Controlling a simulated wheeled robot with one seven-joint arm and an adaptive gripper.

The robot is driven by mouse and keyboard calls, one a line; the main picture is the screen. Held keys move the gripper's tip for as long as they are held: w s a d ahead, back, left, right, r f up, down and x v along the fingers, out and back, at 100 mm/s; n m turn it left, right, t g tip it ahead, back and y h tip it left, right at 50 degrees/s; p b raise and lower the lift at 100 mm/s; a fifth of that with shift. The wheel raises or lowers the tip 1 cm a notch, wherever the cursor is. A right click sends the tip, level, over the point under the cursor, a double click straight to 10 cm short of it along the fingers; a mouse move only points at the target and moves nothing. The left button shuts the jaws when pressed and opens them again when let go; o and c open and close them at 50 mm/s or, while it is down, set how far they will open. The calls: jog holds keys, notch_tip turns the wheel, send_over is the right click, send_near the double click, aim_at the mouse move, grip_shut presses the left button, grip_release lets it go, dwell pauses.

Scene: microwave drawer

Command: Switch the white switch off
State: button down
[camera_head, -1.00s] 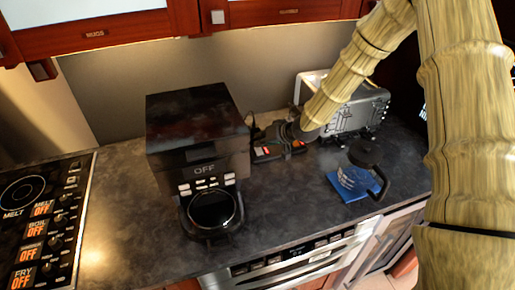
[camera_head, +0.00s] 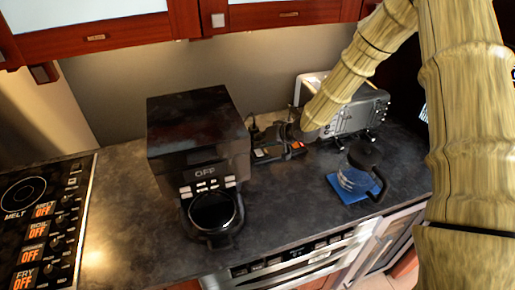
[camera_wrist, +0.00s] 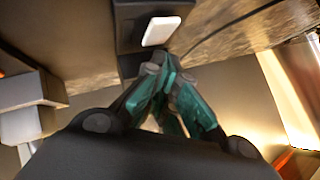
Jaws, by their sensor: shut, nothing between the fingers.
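The white switch (camera_wrist: 160,31) shows in the wrist view as a white rocker on a dark mount, at the top centre. My gripper (camera_wrist: 165,62) is shut, its teal-padded fingers together and empty. The fingertips are just below the switch in that view; whether they touch it I cannot tell. In the head view my gripper (camera_head: 264,131) is small and dark, reaching left from my arm behind the counter items, and I cannot make out the white switch there for certain.
A black coffee machine (camera_head: 200,130) stands left of my gripper. A dark strip with red parts (camera_head: 280,152) lies below it. A grey toaster (camera_head: 358,112) and a glass jug (camera_head: 357,170) on a blue mat are to the right. The front counter is clear.

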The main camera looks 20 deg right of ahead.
aim_at(260, 150)
jog(key=shift+s+r, duration=0.1)
jog(key=shift+r, duration=0.2)
jog(key=shift+s+r+p, duration=0.15)
jog(key=shift+r+p, duration=0.85)
jog(key=shift+r, duration=0.3)
jog(key=shift+s+r+p, duration=0.1)
jog(key=shift+r+p, duration=0.9)
jog(key=shift+r, duration=0.25)
jog(key=shift+f, duration=0.1)
